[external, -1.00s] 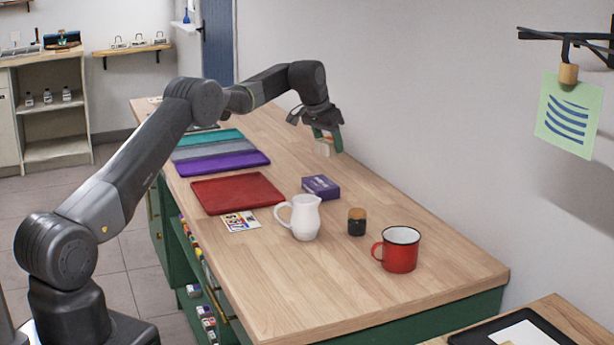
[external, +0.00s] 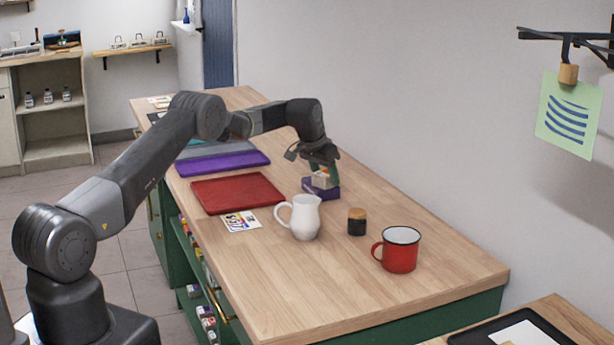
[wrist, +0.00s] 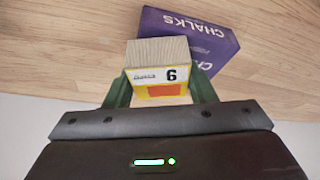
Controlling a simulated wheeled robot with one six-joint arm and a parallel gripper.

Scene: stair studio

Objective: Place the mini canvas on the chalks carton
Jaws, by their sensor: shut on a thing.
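The mini canvas (wrist: 158,52) is a small block with a pale ribbed top and a yellow, white and orange face marked with a digit. My gripper (wrist: 160,88) is shut on it, one green finger on each side. The purple chalks carton (wrist: 205,32) lies flat on the table, behind and right of the canvas in the wrist view. In the external view my gripper (external: 322,172) holds the canvas over the carton (external: 323,194), partly hiding it. I cannot tell whether canvas and carton touch.
A white jug (external: 304,218), a dark jar with a cork-coloured lid (external: 357,222) and a red mug (external: 400,250) stand nearer the camera. A red tray (external: 237,193) and a purple tray (external: 222,163) lie to the left. The table's near end is clear.

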